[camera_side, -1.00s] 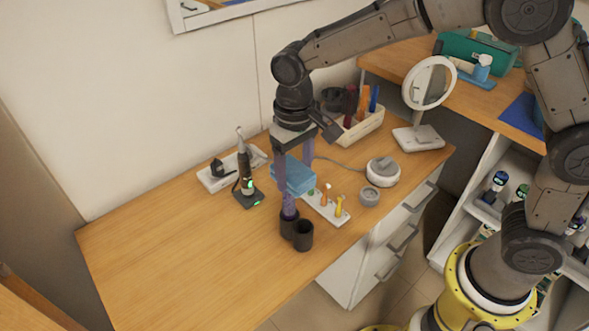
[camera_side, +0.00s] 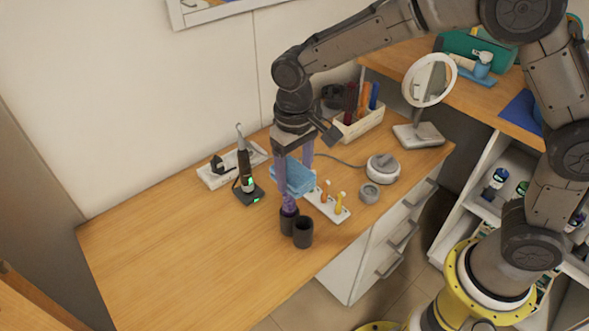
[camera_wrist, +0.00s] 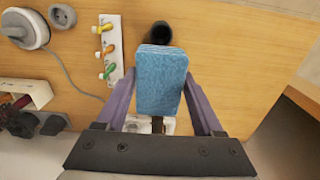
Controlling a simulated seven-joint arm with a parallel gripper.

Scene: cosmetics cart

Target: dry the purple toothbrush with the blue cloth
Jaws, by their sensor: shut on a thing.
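My gripper (camera_side: 294,172) points down over the desk, shut on the folded blue cloth (camera_side: 298,183). In the wrist view the cloth (camera_wrist: 160,82) sits between the two purple fingers. A purple shape that looks like the purple toothbrush (camera_side: 289,203) stands in the rear dark cup (camera_side: 288,222), just below the cloth. I cannot tell whether the cloth touches it. In the wrist view the cloth hides the toothbrush and that cup.
A second dark cup (camera_side: 303,233) stands beside the first. A white holder with small colourful brushes (camera_side: 328,205), an electric toothbrush (camera_side: 245,172), a round grey-white device (camera_side: 383,168) and a mirror (camera_side: 430,80) are nearby. The desk's left side is clear.

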